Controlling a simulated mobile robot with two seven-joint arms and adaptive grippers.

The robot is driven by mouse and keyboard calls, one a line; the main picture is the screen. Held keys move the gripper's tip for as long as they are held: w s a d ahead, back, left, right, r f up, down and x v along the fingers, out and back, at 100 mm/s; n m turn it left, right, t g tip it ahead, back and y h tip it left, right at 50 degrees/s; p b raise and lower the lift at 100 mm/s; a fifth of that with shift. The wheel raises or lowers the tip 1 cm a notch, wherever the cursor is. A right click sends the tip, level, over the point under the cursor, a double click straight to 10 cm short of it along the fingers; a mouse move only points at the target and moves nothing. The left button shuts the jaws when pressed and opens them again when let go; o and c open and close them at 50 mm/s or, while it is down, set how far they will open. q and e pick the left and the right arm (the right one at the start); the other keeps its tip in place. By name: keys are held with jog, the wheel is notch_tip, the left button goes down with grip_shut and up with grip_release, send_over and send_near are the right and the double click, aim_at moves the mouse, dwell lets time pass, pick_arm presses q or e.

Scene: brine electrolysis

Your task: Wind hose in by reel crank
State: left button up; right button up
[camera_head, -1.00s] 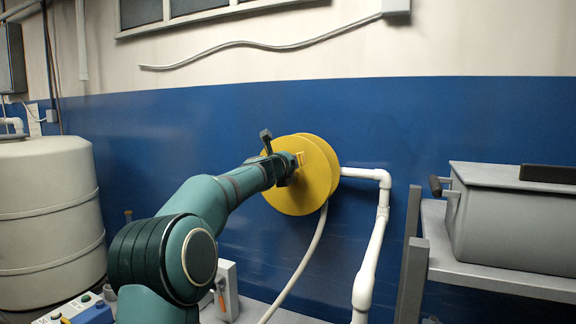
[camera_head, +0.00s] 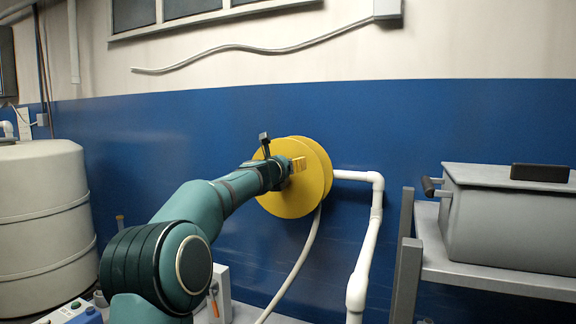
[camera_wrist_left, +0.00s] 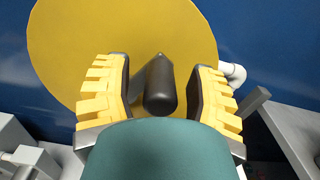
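The yellow round hose reel (camera_head: 318,180) is mounted at the blue wall, and its disc fills the upper part of the left wrist view (camera_wrist_left: 75,45). A white hose (camera_head: 300,258) hangs from its lower side. The dark crank handle (camera_wrist_left: 160,88) points toward the wrist camera. My left gripper (camera_head: 293,168) is in front of the reel face. In the left wrist view its two yellow-backed fingers (camera_wrist_left: 160,66) stand on either side of the handle, with gaps showing on both sides. In the head view the handle is not clearly visible. My right gripper is out of view.
White pipe (camera_head: 372,225) runs down right of the reel. A grey shelf (camera_head: 480,268) carrying a lidded grey box (camera_head: 510,220) stands at the right. A large pale tank (camera_head: 40,215) is at the left, with a control box (camera_head: 78,312) at the lower left.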

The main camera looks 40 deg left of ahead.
pick_arm(q)
jog(key=shift+s, duration=0.2)
jog(key=shift+s, duration=0.6)
jog(key=v, duration=1)
jog(key=shift+s+d, duration=0.2)
jog(key=shift+d, duration=0.1)
